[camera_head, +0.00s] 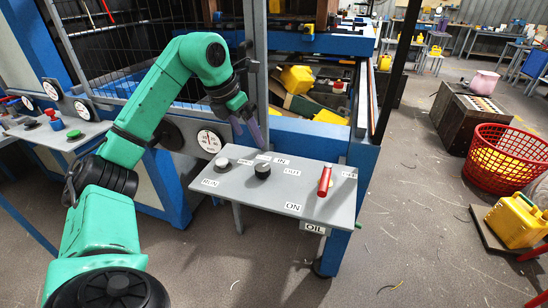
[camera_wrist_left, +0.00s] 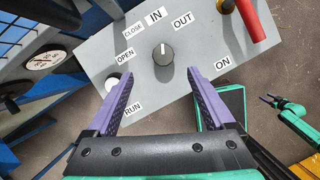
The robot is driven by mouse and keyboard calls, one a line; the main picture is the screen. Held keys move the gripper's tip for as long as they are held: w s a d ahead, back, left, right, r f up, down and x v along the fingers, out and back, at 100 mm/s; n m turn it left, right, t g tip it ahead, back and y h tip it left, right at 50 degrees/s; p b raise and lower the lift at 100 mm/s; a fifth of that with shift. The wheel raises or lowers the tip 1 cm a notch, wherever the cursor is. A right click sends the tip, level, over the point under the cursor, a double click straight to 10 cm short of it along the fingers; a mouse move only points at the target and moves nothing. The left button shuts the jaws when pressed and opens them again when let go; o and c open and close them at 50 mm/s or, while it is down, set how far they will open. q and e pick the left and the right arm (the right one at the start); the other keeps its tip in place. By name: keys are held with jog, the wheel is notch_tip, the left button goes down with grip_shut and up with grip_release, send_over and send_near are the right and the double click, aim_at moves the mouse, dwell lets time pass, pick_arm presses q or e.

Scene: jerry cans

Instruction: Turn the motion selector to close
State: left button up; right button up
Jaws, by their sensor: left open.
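The motion selector, a round black knob (camera_head: 262,170), sits on the sloped grey panel (camera_head: 240,188). In the left wrist view the knob (camera_wrist_left: 163,54) has a white line pointing up toward the IN label (camera_wrist_left: 156,15). The CLOSE label (camera_wrist_left: 132,31) is to its upper left, OPEN to its left and OUT to its upper right. My left gripper (camera_head: 250,132) is above the panel behind the knob. In the left wrist view its purple fingers (camera_wrist_left: 158,80) are open and empty, with the knob just beyond the tips. A small right gripper (camera_wrist_left: 268,98) shows at the right edge; its jaws are unclear.
A white knob (camera_head: 222,163) by the RUN label is left of the selector. A red handle (camera_head: 325,180) stands to its right, near the ON label. Yellow cans (camera_head: 297,79) lie in the machine behind. A red basket (camera_head: 502,160) stands on the floor at right.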

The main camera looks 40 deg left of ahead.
aim_at(262, 167)
pick_arm(q)
jog(key=x, duration=0.6)
jog(key=s+x, duration=0.1)
jog(key=x, duration=0.2)
jog(key=shift+d+f, duration=0.2)
jog(key=shift+f, duration=0.25)
jog(key=x, duration=0.2)
jog(key=shift+w+f, duration=0.2)
jog(key=shift+f, duration=0.3)
jog(key=shift+c, duration=0.7)
jog(key=c, duration=1.2)
jog(key=shift+c, duration=0.2)
pick_arm(e)
jog(key=s, duration=0.4)
jog(key=shift+s+f, duration=0.2)
jog(key=shift+f, duration=0.05)
